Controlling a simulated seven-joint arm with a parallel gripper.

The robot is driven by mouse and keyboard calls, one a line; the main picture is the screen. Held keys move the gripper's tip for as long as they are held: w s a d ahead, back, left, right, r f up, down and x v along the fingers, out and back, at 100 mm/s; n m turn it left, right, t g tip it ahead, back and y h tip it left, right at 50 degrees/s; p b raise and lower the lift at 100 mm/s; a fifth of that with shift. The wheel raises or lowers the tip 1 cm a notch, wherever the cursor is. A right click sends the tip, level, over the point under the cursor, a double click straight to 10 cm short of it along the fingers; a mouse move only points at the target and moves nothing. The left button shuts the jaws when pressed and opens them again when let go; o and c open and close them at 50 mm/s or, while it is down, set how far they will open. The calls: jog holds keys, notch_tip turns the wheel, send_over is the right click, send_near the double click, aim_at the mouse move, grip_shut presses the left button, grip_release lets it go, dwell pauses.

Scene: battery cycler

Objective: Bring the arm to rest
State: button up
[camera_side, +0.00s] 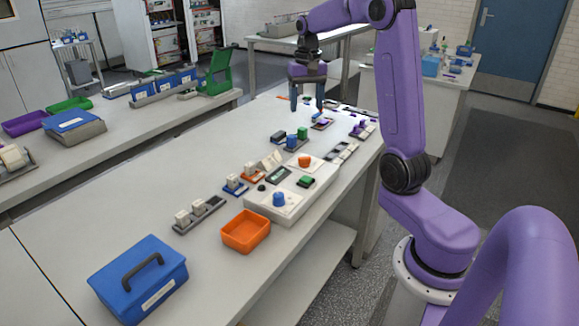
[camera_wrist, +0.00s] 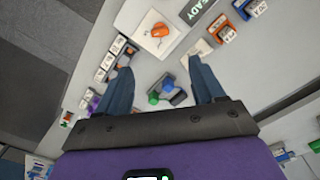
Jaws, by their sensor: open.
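My gripper (camera_side: 307,103) is open and empty, pointing down above the far part of the workbench (camera_side: 130,213). In the wrist view, the two blue-grey fingers of my gripper (camera_wrist: 162,84) stand wide apart with nothing held between them. A blue and green pair of cells (camera_wrist: 165,88) shows between the fingers, lower down on the bench. In the side view, the blue cell (camera_side: 292,141) and the green cell (camera_side: 302,132) stand in a small holder in front of my gripper.
A white cycler unit (camera_side: 262,208) with orange, green and blue parts sits mid-bench. An orange tray (camera_side: 246,232) and a blue lidded box (camera_side: 138,280) stand nearer the camera. Several small holders line the bench.

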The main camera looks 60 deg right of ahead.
jog(key=s+a+f+n, duration=0.1)
jog(key=s+a+n, duration=0.3)
jog(key=a, duration=0.7)
jog(key=s+a+f+n, duration=0.1)
jog(key=s+a+n, duration=0.2)
jog(key=a+n, duration=0.5)
jog(key=s+a+f+n, duration=0.2)
jog(key=s+a+n, duration=0.2)
jog(key=s, duration=0.6)
jog(key=s+a+f+n, duration=0.2)
jog(key=s+a+n, duration=0.2)
jog(key=s, duration=0.6)
jog(key=shift+s+a+f+n, duration=0.2)
jog(key=shift+a+f+n, duration=0.15)
jog(key=shift+a, duration=0.2)
